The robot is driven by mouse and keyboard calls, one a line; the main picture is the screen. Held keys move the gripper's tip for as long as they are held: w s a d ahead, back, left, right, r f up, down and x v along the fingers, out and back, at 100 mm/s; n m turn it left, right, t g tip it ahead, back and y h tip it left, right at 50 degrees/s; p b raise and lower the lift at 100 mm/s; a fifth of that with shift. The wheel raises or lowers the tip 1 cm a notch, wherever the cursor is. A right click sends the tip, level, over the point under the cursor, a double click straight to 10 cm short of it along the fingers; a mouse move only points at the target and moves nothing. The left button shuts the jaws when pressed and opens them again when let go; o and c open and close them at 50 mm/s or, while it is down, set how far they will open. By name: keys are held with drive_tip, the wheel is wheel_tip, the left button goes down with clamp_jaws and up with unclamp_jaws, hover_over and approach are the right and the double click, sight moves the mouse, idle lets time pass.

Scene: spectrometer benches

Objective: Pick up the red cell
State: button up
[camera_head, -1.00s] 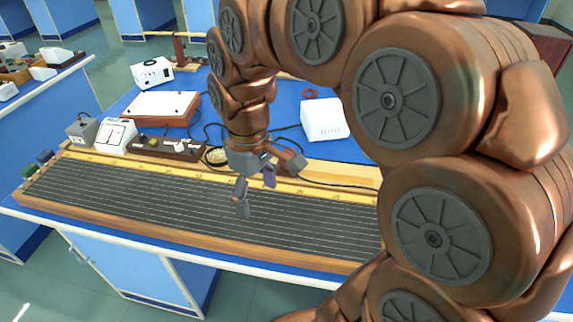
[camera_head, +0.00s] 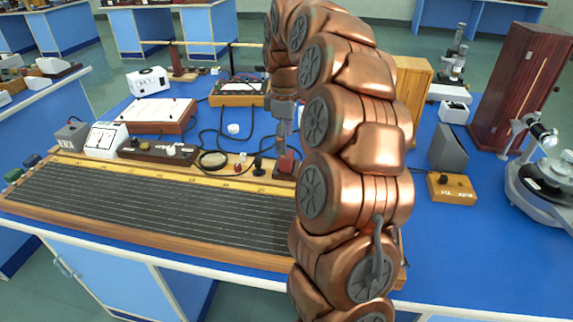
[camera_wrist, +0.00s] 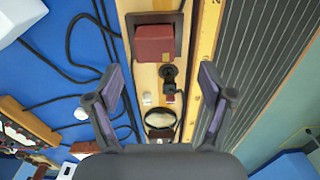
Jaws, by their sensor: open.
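A dark red block (camera_wrist: 155,43), which looks like the red cell, sits on a pale wooden strip in the wrist view, beyond my fingertips. It also shows in the head view (camera_head: 287,164), partly behind my arm. My gripper (camera_wrist: 157,80) is open, with its two fingers spread apart and nothing between them. In the head view my gripper (camera_head: 283,138) points down above the block, close to it; contact cannot be told.
The wooden board (camera_head: 150,205) with dark parallel wires lies along the front. A round magnifier (camera_wrist: 160,118) and a black holder (camera_wrist: 168,73) stand near the block. Cables lie on the blue bench. A grey wedge (camera_head: 447,150) stands to the right.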

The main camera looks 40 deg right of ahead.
sight(286, 158)
wheel_tip(286, 158, down, 2)
drive_tip(key=shift+w+d+f+p, duration=0.1)
drive_tip(key=shift+d+f+p, duration=0.15)
drive_tip(key=shift+f, duration=1.05)
drive_tip(key=shift+d+f+p, duration=0.1)
drive_tip(key=shift+f+p, duration=0.1)
drive_tip(key=shift+f, duration=1.05)
drive_tip(key=shift+c, duration=0.3)
drive_tip(key=c, duration=1.3)
drive_tip(key=shift+r, duration=0.1)
